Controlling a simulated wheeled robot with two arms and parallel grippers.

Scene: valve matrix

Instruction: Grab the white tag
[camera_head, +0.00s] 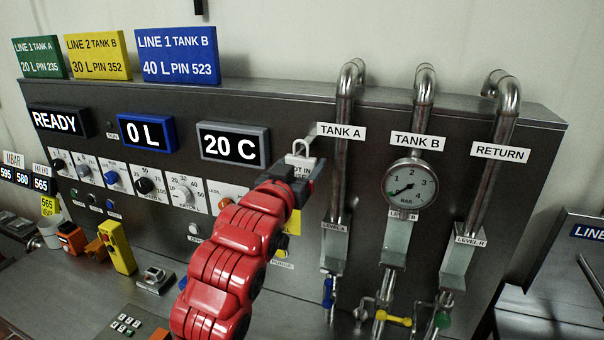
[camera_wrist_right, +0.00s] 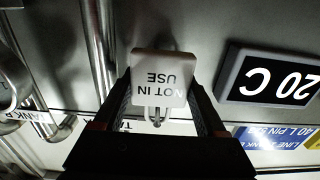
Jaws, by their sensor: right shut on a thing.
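The white tag (camera_wrist_right: 164,80) reads "NOT IN USE" upside down in the right wrist view. My right gripper (camera_wrist_right: 160,95) is shut on it, with a dark finger on each side of the tag. A pale shackle or loop shows at the tag's lower edge in that view. In the head view the white tag (camera_head: 300,161) shows just above my right gripper (camera_head: 297,178), in front of the panel between the "20 C" display and the TANK A pipe. Part of its lettering is hidden by the gripper. My left gripper is not in view.
The steel panel carries a "20 C" display (camera_head: 234,145), a "0 L" display (camera_head: 145,132) and several knobs. Pipes labelled TANK A (camera_head: 341,131), TANK B (camera_head: 417,141) and RETURN (camera_head: 500,152) stand to the right, with a pressure gauge (camera_head: 409,187). A yellow device (camera_head: 117,247) stands on the lower-left bench.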

